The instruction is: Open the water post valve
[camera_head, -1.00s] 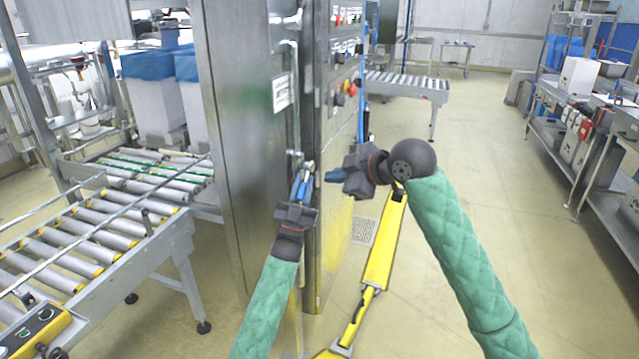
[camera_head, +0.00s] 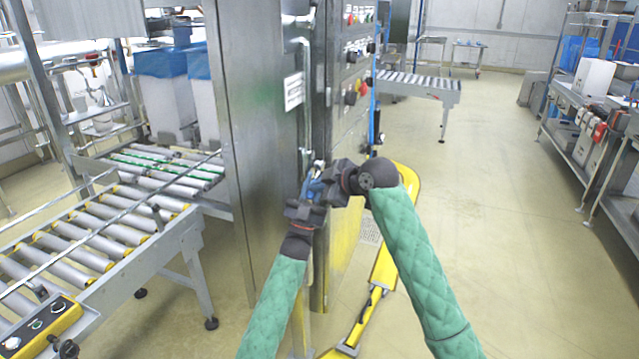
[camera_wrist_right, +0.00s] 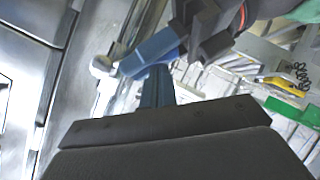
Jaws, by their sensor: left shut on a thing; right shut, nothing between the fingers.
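The water post is a vertical metal pipe (camera_head: 305,110) on the side of the tall steel cabinet. A small pale metal valve part (camera_head: 318,164) shows low on it, and it also shows in the right wrist view (camera_wrist_right: 101,66). My left gripper (camera_head: 313,181) is shut on this valve part with its blue fingers, which show in the right wrist view (camera_wrist_right: 150,52). My right gripper (camera_wrist_right: 158,82) is shut and empty, its blue fingertips close beside the left fingers. In the head view the grippers overlap and hide most of the valve. I cannot tell whether the right fingertips touch it.
The steel cabinet (camera_head: 262,130) stands directly behind my grippers, with a button panel (camera_head: 355,75) on its right face. A roller conveyor (camera_head: 95,240) is at left. A yellow pallet truck (camera_head: 385,268) lies beyond my right arm. The floor at right is clear up to a workbench.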

